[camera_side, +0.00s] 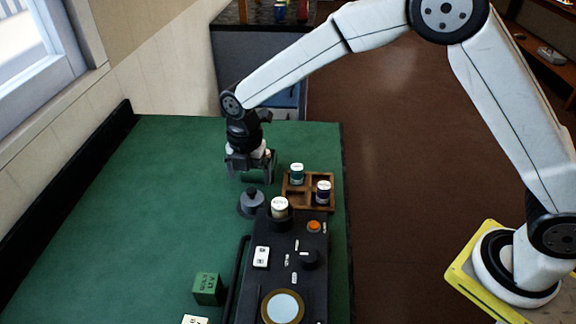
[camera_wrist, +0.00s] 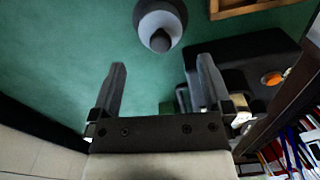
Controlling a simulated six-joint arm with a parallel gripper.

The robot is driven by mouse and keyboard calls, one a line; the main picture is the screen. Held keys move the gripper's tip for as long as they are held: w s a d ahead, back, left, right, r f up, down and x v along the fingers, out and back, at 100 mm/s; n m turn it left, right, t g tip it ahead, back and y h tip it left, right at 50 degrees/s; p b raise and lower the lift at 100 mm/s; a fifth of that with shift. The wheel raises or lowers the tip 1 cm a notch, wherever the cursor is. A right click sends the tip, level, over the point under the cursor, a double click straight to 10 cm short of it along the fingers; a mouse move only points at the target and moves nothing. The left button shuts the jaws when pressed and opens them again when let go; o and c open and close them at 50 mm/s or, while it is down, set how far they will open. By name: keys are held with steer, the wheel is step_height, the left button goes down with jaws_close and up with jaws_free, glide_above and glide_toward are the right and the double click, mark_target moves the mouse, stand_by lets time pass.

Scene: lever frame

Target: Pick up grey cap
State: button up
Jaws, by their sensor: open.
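The grey cap (camera_side: 252,203) is a round, flanged piece with a dark knob on top. It stands on the green table just left of the black panel. In the wrist view the cap (camera_wrist: 159,22) is at the top centre, beyond the fingertips and roughly in line with the gap between them. My gripper (camera_side: 251,178) is open and empty, behind and above the cap in the side view. The open fingers (camera_wrist: 162,65) also show in the wrist view, with bare green surface between them. Nothing touches the cap.
A wooden tray (camera_side: 309,207) with two small jars stands right of the cap. A white-topped jar (camera_side: 279,208) stands at the far end of the black panel (camera_side: 310,277). A green block (camera_side: 207,288) lies in front. The table's left side (camera_side: 140,220) is clear.

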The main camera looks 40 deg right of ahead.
mark_target(251, 190)
steer(key=shift+f, duration=1.3)
steer(key=shift+f, duration=2.6)
steer(key=c, duration=1)
